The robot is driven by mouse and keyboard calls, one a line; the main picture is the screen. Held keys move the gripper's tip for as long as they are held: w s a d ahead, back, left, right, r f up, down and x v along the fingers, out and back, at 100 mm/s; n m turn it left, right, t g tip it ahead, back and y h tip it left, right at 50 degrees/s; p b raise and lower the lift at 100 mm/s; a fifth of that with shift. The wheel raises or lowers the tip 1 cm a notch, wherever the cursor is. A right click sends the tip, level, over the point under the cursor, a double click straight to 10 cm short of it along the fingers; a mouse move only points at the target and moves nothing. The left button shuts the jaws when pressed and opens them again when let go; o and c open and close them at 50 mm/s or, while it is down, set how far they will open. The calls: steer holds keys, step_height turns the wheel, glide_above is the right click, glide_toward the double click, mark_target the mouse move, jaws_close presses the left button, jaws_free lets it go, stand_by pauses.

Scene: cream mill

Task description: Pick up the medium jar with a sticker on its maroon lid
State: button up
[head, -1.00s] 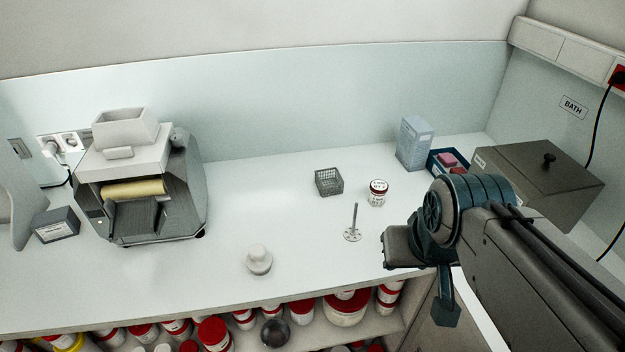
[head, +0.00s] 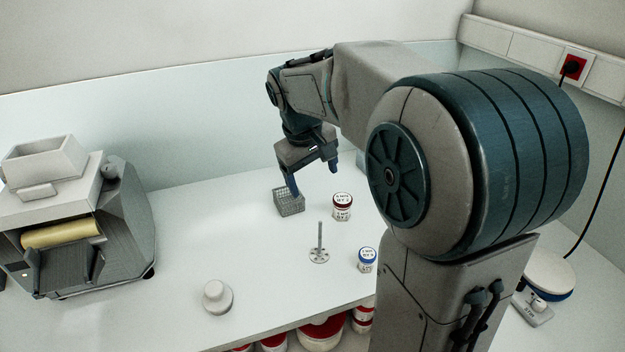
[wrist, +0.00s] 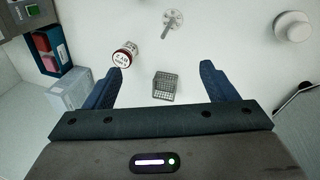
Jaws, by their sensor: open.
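The jar with a maroon lid (head: 342,206) stands upright on the white counter, with a white sticker marked in writing on its lid. In the wrist view the jar (wrist: 125,55) is beyond and left of my gripper (wrist: 158,78). My gripper (head: 313,180) is open and empty, pointing down above the counter, near the small grey wire basket (head: 289,203). The basket (wrist: 165,86) lies between my fingers in the wrist view, below them. A smaller jar with a blue lid (head: 367,259) stands nearer the front edge, partly beside my arm.
A metal rod on a round base (head: 319,248) stands in front of the maroon-lidded jar. A white knobbed object (head: 217,297) is near the front edge. A roller mill (head: 75,220) stands left. A light-blue box (wrist: 70,91) and a blue tray (wrist: 51,46) show in the wrist view.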

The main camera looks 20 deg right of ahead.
steer(key=w+d+f+g+b, duration=0.1)
steer(key=w+d+f, duration=0.2)
steer(key=w+f, duration=0.15)
steer(key=w+d+f+b, duration=0.1)
steer(key=w+d+f, duration=0.25)
steer(key=w, duration=0.25)
steer(key=y+b, duration=0.1)
steer(key=y, duration=0.1)
glide_above(343, 198)
step_height(343, 198, down, 5)
steer(key=shift+n, duration=0.3)
steer(key=f, duration=0.8)
steer(key=shift+a+p, duration=0.25)
steer(key=shift+p, duration=0.1)
steer(key=shift+d+f+p, duration=0.15)
steer(key=shift+f+p, duration=0.35)
steer(key=shift+f, duration=0.85)
steer(key=shift+d+f+p, duration=0.1)
steer(key=shift+f+p, duration=0.35)
steer(key=shift+f, duration=0.9)
steer(key=c, duration=1.1)
